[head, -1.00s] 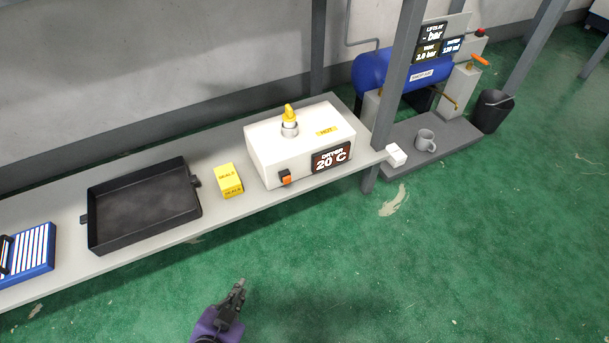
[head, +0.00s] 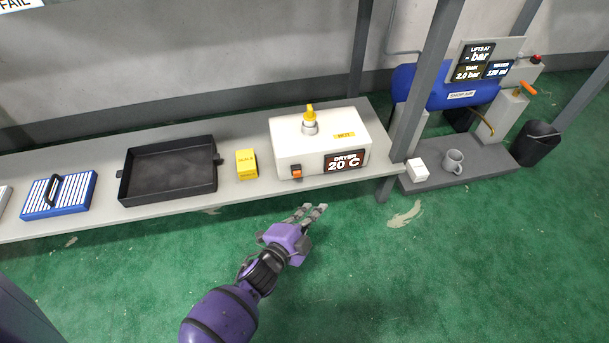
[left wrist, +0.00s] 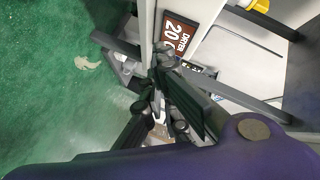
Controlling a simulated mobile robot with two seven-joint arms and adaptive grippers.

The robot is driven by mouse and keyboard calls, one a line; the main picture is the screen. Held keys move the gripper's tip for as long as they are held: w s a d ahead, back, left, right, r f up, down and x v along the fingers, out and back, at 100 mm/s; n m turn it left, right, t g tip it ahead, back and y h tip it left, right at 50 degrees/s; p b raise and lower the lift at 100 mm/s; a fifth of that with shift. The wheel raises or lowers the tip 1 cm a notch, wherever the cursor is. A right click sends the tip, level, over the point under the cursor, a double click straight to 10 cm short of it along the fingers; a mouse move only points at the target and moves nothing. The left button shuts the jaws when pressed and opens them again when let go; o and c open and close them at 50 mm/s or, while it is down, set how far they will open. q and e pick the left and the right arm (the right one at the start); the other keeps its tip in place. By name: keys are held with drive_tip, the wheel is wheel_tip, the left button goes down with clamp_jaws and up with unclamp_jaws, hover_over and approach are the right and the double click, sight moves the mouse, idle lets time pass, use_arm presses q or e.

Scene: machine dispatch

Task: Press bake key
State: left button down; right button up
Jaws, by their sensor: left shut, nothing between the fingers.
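The dryer (head: 290,150) is a white box on the shelf, with a "20 C" display (head: 346,161) and a yellow-topped knob (head: 310,118) on top. A small orange key (head: 296,173) sits on a dark mount low at the left of its front face. I cannot read any label on that key. My left gripper (head: 313,208) is shut and empty, in front of and below the dryer, apart from the key. In the left wrist view the dark fingers (left wrist: 163,58) cover part of the dryer, and the display (left wrist: 178,36) shows beside them. My right gripper is not in view.
A yellow box (head: 246,164) stands just left of the dryer. Further left are a black tray (head: 168,190) and a blue striped rack (head: 58,193). A grey post (head: 427,85) rises to the right. The green floor in front of the shelf is clear.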

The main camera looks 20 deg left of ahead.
sight(297, 174)
use_arm(q)
drive_tip(key=shift+a, duration=0.15)
drive_tip(key=w+a+b, duration=0.1)
drive_tip(key=w+a, duration=0.4)
drive_tip(key=w, duration=0.2)
drive_tip(key=shift+b, duration=0.3)
drive_tip(key=shift+w, duration=0.1)
idle(0.7)
idle(0.6)
drive_tip(key=shift+w+a, duration=0.15)
drive_tip(key=shift+w, duration=0.2)
